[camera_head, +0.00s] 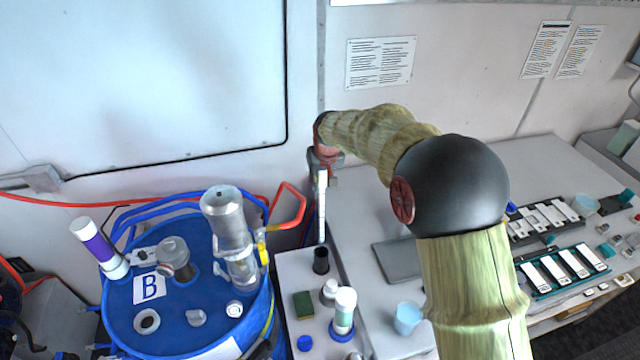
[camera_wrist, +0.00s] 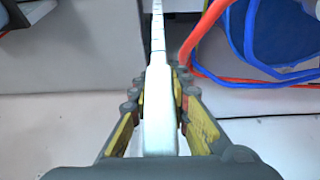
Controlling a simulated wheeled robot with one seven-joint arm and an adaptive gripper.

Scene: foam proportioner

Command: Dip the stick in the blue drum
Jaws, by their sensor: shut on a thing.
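My gripper (camera_head: 325,160) is at the back of the bench, right of the blue drum. It is shut on a white stick (camera_head: 321,205), which hangs down, its lower end just above a small black cup (camera_head: 320,260). In the wrist view the stick (camera_wrist: 158,95) runs up the picture between the fingers of my gripper (camera_wrist: 158,95). The blue drum (camera_head: 205,335) stands at the left, marked B. Its lid has a round open port (camera_head: 147,321) at the front left. Part of the drum area's blue piping (camera_wrist: 250,45) shows in the wrist view.
A silver cylinder (camera_head: 228,225) and a purple-white tube (camera_head: 97,245) stand up from the drum lid. A red hose (camera_head: 290,205) arches between drum and stick. A green sponge (camera_head: 303,305) and a white-green bottle (camera_head: 344,310) sit near the cup.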

